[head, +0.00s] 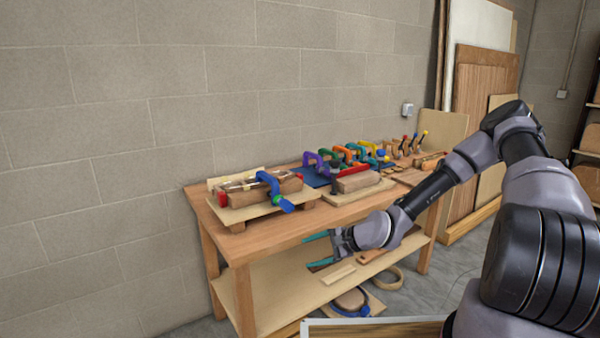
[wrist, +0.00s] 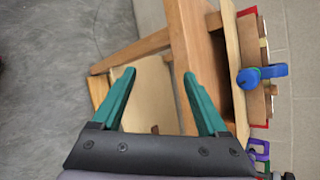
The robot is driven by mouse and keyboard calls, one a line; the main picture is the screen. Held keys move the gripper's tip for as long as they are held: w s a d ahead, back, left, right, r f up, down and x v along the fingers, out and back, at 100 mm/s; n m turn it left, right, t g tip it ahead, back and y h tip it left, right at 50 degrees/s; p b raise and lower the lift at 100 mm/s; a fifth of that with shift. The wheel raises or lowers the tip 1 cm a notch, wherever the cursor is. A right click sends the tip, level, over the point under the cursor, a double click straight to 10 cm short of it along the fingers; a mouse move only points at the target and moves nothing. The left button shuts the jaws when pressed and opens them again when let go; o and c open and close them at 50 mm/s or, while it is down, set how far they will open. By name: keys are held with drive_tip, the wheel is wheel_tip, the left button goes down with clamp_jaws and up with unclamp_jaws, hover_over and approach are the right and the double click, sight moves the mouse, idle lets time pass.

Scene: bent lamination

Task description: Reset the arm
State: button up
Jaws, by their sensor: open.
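My gripper (head: 318,251) is in front of the workbench's near edge, below the top's level in the head view. Its two teal fingers also show in the wrist view (wrist: 160,88), spread wide apart with nothing between them. My arm reaches in from the right, bent at the elbow. The wooden workbench (head: 262,238) stands against the wall. On its left end, a blue clamp (head: 276,190) sits on a wooden form (head: 240,197) on a board; the clamp also shows in the wrist view (wrist: 262,75).
Several coloured clamps (head: 345,153) stand in a row further back on the bench. A wooden block (head: 358,181) lies on a board near the middle. Tall sheets (head: 475,100) lean at the right. Grey floor (wrist: 50,80) is open.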

drive_tip(key=d+r+n+g+h, duration=0.2)
drive_tip(key=d+r+n+h, duration=0.3)
drive_tip(key=d, duration=0.6)
drive_tip(key=d+r+n+t+h, duration=0.1)
drive_tip(key=d+r+h, duration=0.1)
drive_tip(key=d+r, duration=0.35)
drive_tip(key=d+r+n+h, duration=0.1)
drive_tip(key=d+r+h, duration=0.15)
drive_tip(key=r, duration=0.55)
drive_tip(key=s+d+r+t, duration=0.1)
drive_tip(key=s+r, duration=0.8)
drive_tip(key=r, duration=0.3)
drive_tip(key=s+d+r+t+y, duration=0.1)
drive_tip(key=s+r+t, duration=0.1)
drive_tip(key=s+r, duration=0.8)
wheel_tip(320, 180, up, 3)
drive_tip(key=shift+s+r+n, duration=0.1)
drive_tip(key=shift+s+n, duration=0.05)
drive_tip(key=shift+n, duration=0.25)
